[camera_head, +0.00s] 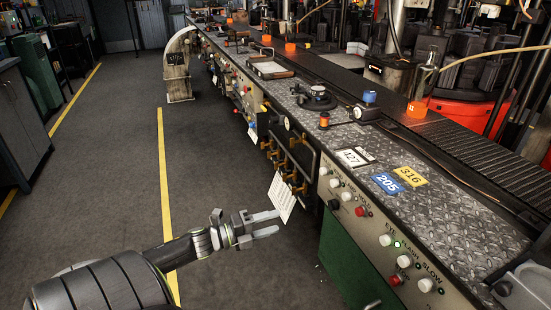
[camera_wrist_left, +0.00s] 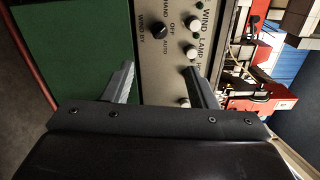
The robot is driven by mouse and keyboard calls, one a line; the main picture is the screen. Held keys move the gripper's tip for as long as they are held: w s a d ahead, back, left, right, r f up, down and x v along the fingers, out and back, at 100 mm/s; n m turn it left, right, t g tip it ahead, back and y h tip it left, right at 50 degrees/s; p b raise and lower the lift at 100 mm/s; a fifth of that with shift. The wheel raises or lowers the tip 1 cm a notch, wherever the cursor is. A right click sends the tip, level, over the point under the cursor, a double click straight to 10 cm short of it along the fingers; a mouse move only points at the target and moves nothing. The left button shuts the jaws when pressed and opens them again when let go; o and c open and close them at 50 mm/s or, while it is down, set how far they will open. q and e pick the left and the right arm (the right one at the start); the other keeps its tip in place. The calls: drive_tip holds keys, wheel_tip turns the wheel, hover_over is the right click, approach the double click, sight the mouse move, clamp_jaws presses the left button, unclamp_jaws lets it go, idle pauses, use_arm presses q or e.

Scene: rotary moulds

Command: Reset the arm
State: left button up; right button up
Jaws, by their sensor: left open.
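My left gripper (camera_head: 266,224) is open and empty. It hangs over the floor, a little left of the machine's side, near a white paper tag (camera_head: 282,197) on the machine. Whether it touches the tag cannot be told. In the left wrist view its two fingers (camera_wrist_left: 160,85) stand apart in front of a grey control panel (camera_wrist_left: 172,60) with white buttons and a black knob. My left arm reaches in from the bottom left of the head view. My right gripper is not in view.
The long machine (camera_head: 455,205) with a diamond-plate top and a panel of buttons runs along the right. A green panel (camera_head: 345,258) lies below it. The grey floor (camera_head: 110,190) with yellow lines is clear at left. A dark cabinet (camera_head: 20,125) stands at the far left.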

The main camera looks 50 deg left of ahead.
use_arm(q)
drive_tip(key=s+a+f+n+g+y+p, duration=0.25)
drive_tip(key=s+f+n+y, duration=0.35)
drive_tip(key=f, duration=0.5)
drive_tip(key=s+a+f+n+g+y+p, duration=0.25)
drive_tip(key=s+f+n+p, duration=0.2)
drive_tip(key=f+n, duration=0.5)
drive_tip(key=s+d+f+n+g+p, duration=0.1)
drive_tip(key=s+d+f+n+g, duration=0.2)
drive_tip(key=s, duration=0.6)
drive_tip(key=s+d+f+n+g+p, duration=0.1)
drive_tip(key=s+d+f+g, duration=0.3)
drive_tip(key=s+d+f, duration=0.4)
drive_tip(key=s+d+f+n+g+p, duration=0.2)
drive_tip(key=s+d+f+n+g, duration=0.1)
drive_tip(key=s+d, duration=0.5)
wheel_tip(320, 180, down, 2)
drive_tip(key=shift+s+d+f+n+h, duration=0.2)
drive_tip(key=shift+s+d+n+h, duration=0.15)
drive_tip(key=shift+s+n, duration=0.55)
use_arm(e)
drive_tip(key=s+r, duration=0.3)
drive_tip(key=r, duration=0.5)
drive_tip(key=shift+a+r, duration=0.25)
use_arm(q)
drive_tip(key=shift+a, duration=0.1)
drive_tip(key=shift+c, duration=0.3)
